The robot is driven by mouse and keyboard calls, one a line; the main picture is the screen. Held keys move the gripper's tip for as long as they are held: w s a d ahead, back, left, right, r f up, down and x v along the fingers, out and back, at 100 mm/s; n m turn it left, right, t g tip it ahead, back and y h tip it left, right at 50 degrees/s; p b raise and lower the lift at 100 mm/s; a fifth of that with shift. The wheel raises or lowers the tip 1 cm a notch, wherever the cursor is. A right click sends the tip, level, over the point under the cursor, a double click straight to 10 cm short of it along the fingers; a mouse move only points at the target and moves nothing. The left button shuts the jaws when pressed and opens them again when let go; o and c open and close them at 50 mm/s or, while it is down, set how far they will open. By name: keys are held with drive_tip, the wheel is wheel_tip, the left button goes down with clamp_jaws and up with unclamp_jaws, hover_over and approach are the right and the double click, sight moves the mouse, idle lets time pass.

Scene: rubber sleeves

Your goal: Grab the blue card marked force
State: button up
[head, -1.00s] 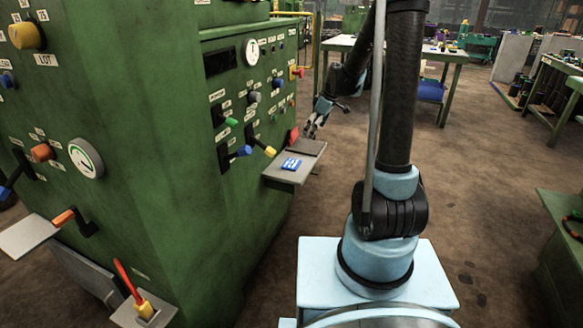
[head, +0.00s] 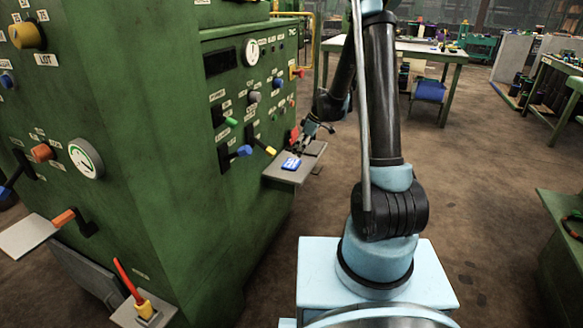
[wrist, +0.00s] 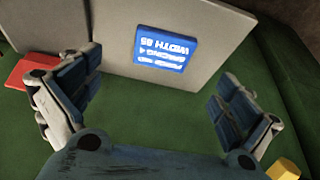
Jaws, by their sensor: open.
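The blue card (head: 291,163) lies flat on a small grey shelf (head: 275,177) that juts from the green machine. In the wrist view the blue card (wrist: 166,48) bears white lettering that appears upside down, with a line reading WIDTH 85. My gripper (head: 302,148) is just above and behind the card in the head view. In the wrist view my gripper (wrist: 150,98) is open and empty, its two fingers spread wide, with the card ahead between them and apart from both.
The green machine (head: 170,190) stands close on the left with levers, knobs and a gauge. A red piece (wrist: 27,70) and a yellow knob (wrist: 283,170) are near the fingers. A red-and-yellow tool (head: 138,295) stands at lower left.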

sight(292, 163)
drive_tip(key=shift+x, duration=1.45)
drive_tip(key=shift+a+x, duration=0.2)
drive_tip(key=shift+x, duration=0.8)
drive_tip(key=shift+a+x, duration=0.25)
drive_tip(key=shift+x, duration=0.7)
drive_tip(key=shift+a+f, duration=0.25)
drive_tip(key=shift+f, duration=0.3)
drive_tip(key=shift+d, duration=0.1)
drive_tip(key=c, duration=1.1)
